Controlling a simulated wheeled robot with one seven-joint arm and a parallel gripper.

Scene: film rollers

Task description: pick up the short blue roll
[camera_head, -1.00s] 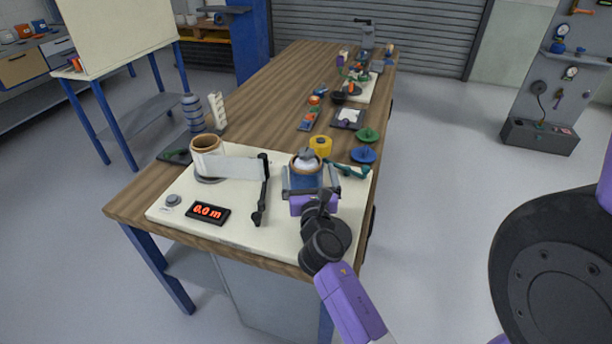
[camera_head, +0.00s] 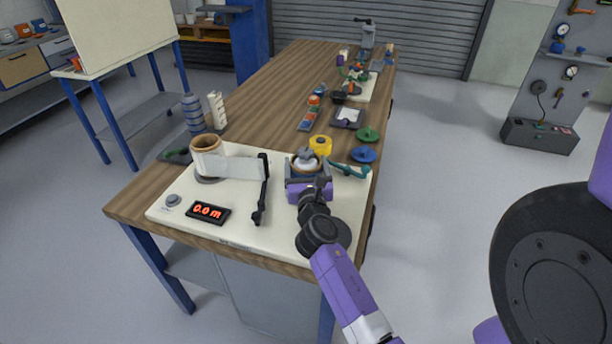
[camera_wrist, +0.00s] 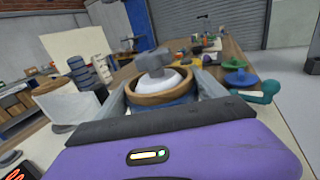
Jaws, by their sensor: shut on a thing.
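The short blue roll (camera_wrist: 180,109) stands upright on the white panel, with a brown core ring and a white and grey spindle top (camera_wrist: 153,65) showing at its upper end. In the head view only a little of it shows, behind my gripper (camera_head: 308,174). My gripper is shut on the roll, with one grey finger on each side of it in the wrist view. The purple gripper body hides the lower part of the roll. I cannot tell whether its bottom touches the panel.
A larger brown-cored roll (camera_head: 207,148) with a white web stands to the left, beside a black upright arm (camera_head: 263,190). A red display (camera_head: 208,212) lies in front.

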